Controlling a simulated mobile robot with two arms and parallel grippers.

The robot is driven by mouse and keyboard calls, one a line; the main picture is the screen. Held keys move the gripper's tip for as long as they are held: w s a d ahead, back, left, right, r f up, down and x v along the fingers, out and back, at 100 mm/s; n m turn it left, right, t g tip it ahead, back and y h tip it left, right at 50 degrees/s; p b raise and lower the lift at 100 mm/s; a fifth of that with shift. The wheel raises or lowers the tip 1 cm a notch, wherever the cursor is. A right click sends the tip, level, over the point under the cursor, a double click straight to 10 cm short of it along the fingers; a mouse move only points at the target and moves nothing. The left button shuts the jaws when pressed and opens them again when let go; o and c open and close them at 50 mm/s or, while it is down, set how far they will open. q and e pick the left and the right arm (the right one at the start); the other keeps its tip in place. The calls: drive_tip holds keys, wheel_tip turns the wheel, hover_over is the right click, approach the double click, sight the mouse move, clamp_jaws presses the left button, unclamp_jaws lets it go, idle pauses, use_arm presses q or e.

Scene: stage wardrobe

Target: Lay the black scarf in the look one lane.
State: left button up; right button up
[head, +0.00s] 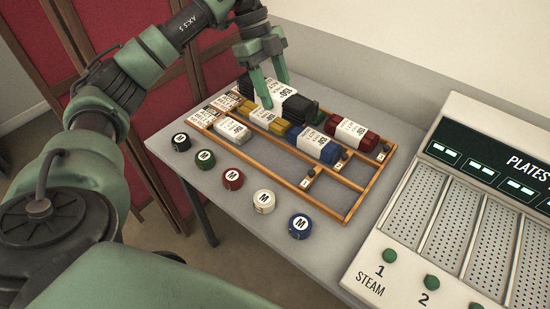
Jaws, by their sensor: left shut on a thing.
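My left gripper (272,90) is shut on the black scarf (299,108), a dark roll with a white printed band. Its fingers are at the band. The scarf is over the back left part of the wooden lane rack (331,217); I cannot tell whether it touches what is under it. The front lane's end has a small tag (304,182) that seems to read 1. A white roll (232,130) lies at the left end of that lane; the rest of it is bare. My right gripper is not in view.
The middle lane holds a yellow roll (279,127) and a blue roll (330,152); the back lane holds a red roll (371,141). Several round M-marked pucks, such as a blue one (301,227), line the table's front. A steam plate machine (480,170) stands right. A red folding screen (105,30) is behind.

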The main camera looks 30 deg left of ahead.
use_arm(q)
wheel_tip(320, 180, down, 19)
drive_tip(key=p, duration=0.2)
drive_tip(key=shift+p, duration=0.3)
drive_tip(key=shift+f, duration=0.45)
drive_tip(key=o, duration=1.2)
drive_tip(key=shift+o, duration=0.2)
drive_tip(key=shift+r, duration=0.1)
drive_tip(key=b+v, duration=0.2)
drive_tip(key=v, duration=1)
drive_tip(key=shift+b, duration=0.3)
